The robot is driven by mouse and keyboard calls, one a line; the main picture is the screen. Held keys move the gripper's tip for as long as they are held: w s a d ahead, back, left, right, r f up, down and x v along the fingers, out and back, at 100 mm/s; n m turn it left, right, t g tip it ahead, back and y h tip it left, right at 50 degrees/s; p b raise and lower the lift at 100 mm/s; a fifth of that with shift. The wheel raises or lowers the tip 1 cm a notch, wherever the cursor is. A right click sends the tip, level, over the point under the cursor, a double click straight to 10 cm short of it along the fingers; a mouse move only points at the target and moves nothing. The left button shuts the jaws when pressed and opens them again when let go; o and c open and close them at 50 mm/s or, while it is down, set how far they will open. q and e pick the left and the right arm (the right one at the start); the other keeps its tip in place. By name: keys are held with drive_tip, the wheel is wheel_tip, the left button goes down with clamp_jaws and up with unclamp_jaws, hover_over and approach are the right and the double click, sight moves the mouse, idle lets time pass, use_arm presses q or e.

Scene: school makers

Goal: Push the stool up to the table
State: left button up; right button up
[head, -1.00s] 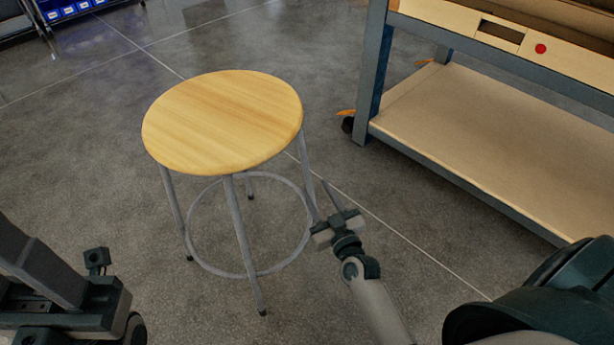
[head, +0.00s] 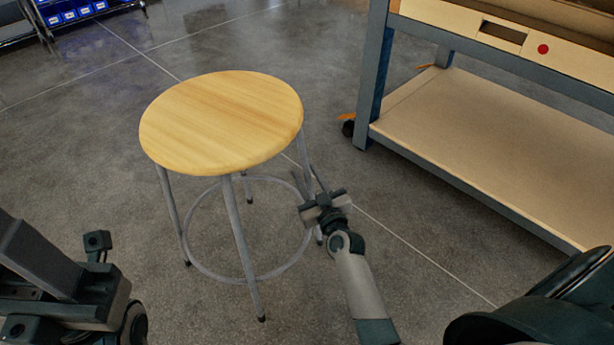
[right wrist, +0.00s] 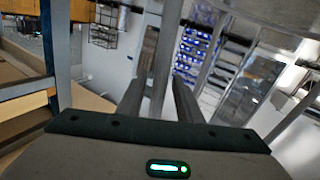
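The stool (head: 222,120) stands upright on the floor in the head view, with a round wooden seat, grey metal legs and a ring low down. The table (head: 375,85) is a blue-grey workbench at the right, with a gap of floor between it and the stool. My right gripper (head: 308,182) is at the stool's right side, below the seat. In the right wrist view its fingers are apart, with a grey stool leg (right wrist: 162,75) between them; contact is unclear. Part of my left arm and hand shows at the lower left; its fingers cannot be made out.
The table has a wide lower shelf (head: 480,145) and a dark caster (head: 348,128) at its near-left leg. A rack with blue bins (head: 70,10) stands far off at the upper left. The floor around the stool is clear.

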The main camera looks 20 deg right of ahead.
clamp_jaws()
idle(1.2)
